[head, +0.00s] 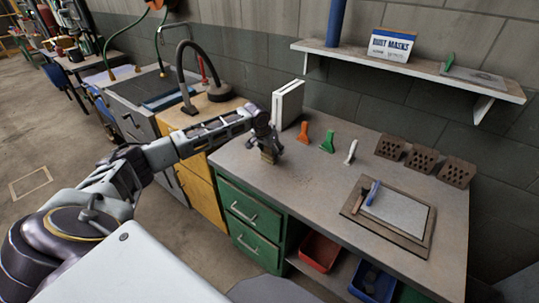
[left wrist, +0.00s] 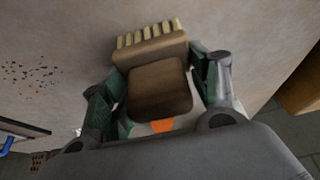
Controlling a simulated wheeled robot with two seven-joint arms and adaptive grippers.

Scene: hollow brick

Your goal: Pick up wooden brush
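The wooden brush (head: 268,152) is at the left end of the grey workbench, at the tip of my left arm. In the left wrist view the brush (left wrist: 160,88) has a brown wooden body and a row of pale bristles at its far end. My left gripper (head: 265,136) is around it; in the left wrist view the green-padded fingers of the gripper (left wrist: 160,90) lie against both sides of the brush. I cannot tell whether the brush is clear of the bench top. My right gripper is not in view.
On the workbench (head: 325,180) stand a white binder-like object (head: 288,104), an orange scraper (head: 303,132), a green one (head: 327,141), a white one (head: 350,152) and hollow bricks (head: 421,159). A board (head: 427,238) lies at the right. A shelf (head: 408,67) hangs above.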

